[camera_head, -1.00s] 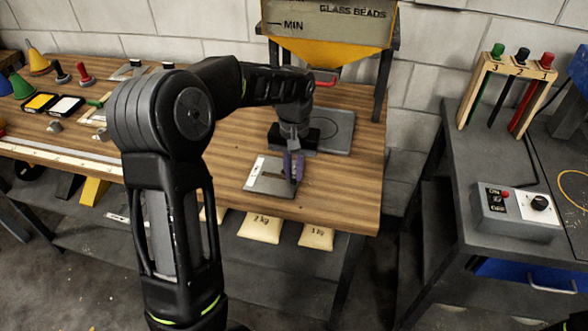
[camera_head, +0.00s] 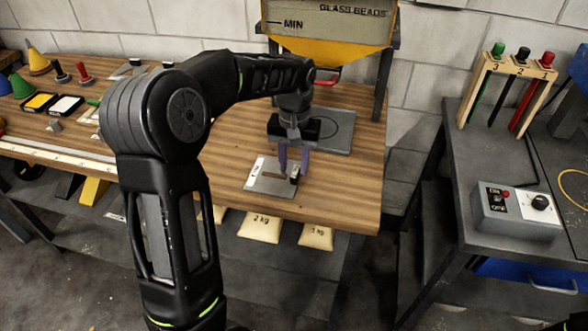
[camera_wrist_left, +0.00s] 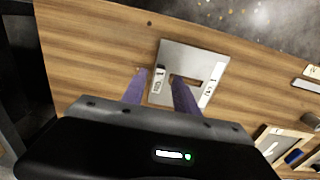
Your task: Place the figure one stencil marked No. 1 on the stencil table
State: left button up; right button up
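A grey stencil plate (camera_head: 262,186) lies flat on the wooden table near its front edge. It has a narrow slot, a white label strip too small to read, and a small upright dark handle (camera_head: 294,179) at its right side. My left gripper (camera_head: 294,172) is open just above the handle. In the left wrist view its two purple fingers (camera_wrist_left: 159,74) stand apart on either side of the handle, with gaps showing. The plate (camera_wrist_left: 190,52) also shows there with its slot. My right gripper is in neither view.
A dark plate with a ring mark (camera_head: 340,135) lies behind the gripper, under the glass-beads hopper (camera_head: 330,25). Paint pads (camera_head: 66,105), cones and stamps stand at the left. Sandbags (camera_head: 260,227) lie on the lower shelf. A control box (camera_head: 515,212) stands on the right bench.

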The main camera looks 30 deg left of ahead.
pick_arm(q)
notch_tip(320, 180, up, 10)
jog(key=shift+f, duration=0.15)
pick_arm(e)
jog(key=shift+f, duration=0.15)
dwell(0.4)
